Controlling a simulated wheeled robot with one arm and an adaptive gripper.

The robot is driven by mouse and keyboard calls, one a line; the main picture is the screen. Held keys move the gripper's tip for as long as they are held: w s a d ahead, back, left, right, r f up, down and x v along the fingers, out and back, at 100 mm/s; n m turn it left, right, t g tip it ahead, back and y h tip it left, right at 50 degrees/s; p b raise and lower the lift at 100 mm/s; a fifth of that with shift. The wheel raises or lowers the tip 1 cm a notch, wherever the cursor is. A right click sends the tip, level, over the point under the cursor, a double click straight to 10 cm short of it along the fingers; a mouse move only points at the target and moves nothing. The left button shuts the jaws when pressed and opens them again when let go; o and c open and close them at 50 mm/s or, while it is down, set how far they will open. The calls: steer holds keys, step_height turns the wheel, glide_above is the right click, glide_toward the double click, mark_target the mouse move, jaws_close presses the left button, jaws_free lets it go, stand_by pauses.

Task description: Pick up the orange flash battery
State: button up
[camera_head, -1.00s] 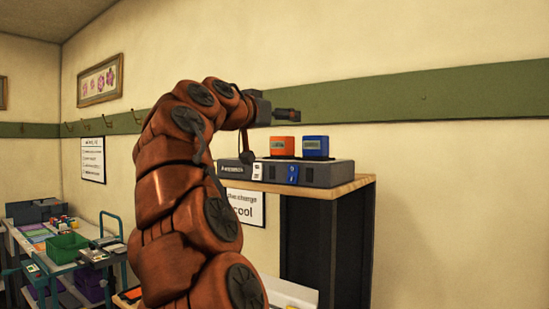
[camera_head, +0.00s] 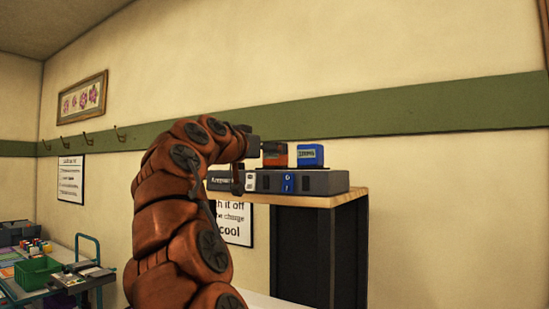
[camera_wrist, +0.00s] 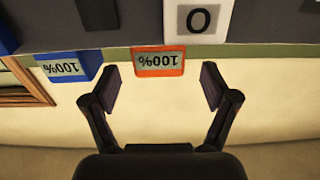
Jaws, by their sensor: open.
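The orange flash battery (camera_head: 275,155) stands upright in the dark grey charger (camera_head: 325,182) on a wooden shelf, left of a blue battery (camera_head: 311,156). In the wrist view, which is upside down, the orange battery (camera_wrist: 159,62) shows a "100%" display between and just beyond the fingertips. My gripper (camera_wrist: 162,86) is open and empty, with one finger to each side of it. In the head view my gripper (camera_head: 262,149) is at the battery's height and partly covers it. Contact between fingers and battery is not seen.
The blue battery (camera_wrist: 69,66) stands close beside the orange one. The charger's front has a white switch (camera_wrist: 196,20) marked "O". A green wall band (camera_head: 430,108) runs behind the shelf. A cart with a green bin (camera_head: 38,270) stands at lower left.

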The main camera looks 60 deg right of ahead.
steer(key=d, duration=0.1)
steer(key=d+p, duration=0.1)
steer(key=d, duration=0.1)
steer(key=shift+d+r, duration=0.3)
steer(key=shift+d+f, duration=0.1)
steer(key=shift+d, duration=0.3)
steer(key=shift+c, duration=0.3)
jaws_close()
steer(key=shift+w+p, duration=0.1)
steer(key=shift+p, duration=0.2)
